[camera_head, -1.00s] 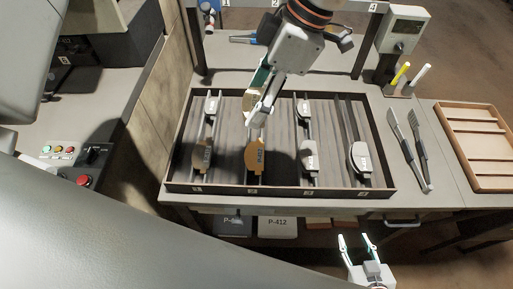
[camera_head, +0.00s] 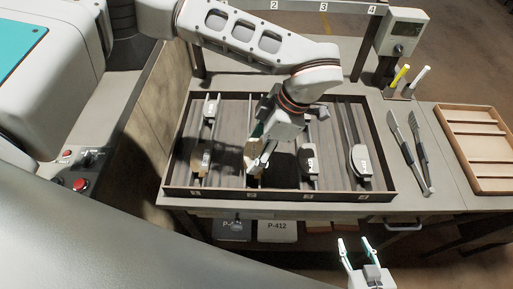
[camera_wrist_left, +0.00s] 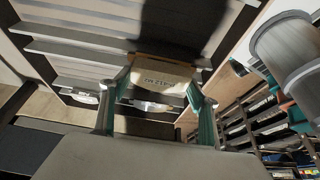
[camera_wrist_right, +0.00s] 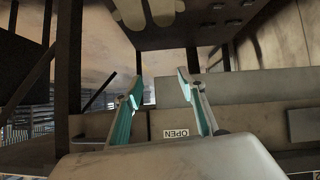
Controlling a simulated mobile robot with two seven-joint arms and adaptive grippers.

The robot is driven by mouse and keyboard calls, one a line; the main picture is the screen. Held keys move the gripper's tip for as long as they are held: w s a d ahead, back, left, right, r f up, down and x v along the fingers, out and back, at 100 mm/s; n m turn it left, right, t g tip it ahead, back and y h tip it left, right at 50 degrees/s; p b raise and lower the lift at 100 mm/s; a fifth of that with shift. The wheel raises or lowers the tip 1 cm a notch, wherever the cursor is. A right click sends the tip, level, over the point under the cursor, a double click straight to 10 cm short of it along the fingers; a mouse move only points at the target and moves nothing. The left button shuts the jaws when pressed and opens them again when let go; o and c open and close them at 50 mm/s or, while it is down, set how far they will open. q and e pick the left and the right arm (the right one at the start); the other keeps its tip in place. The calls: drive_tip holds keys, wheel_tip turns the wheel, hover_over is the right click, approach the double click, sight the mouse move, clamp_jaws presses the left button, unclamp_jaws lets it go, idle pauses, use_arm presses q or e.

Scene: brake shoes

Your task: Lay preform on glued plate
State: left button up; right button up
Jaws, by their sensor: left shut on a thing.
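My left gripper (camera_head: 258,168) is over the front part of the second lane of the black-rimmed tray (camera_head: 285,195). It is shut on a tan preform (camera_wrist_left: 160,72), which shows between the fingers in the left wrist view with dark lettering on its face. The brown glued plate seen earlier in that lane is now mostly hidden under the gripper and preform; I cannot tell whether they touch. A brown-faced plate (camera_head: 200,161) lies at the front of lane one. My right gripper (camera_head: 356,246) is open and empty in front of the bench; its spread fingers show in the right wrist view (camera_wrist_right: 160,85).
Grey pieces lie in lane three (camera_head: 309,160) and lane four (camera_head: 361,162). A meter box (camera_head: 402,32) and two markers (camera_head: 410,80) stand behind. A control panel (camera_head: 80,170) is at left.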

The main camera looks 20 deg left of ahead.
use_arm(q)
drive_tip(key=shift+f, duration=0.25)
drive_tip(key=o, duration=1.2)
drive_tip(key=v, duration=1.2)
drive_tip(key=shift+d+r, duration=0.1)
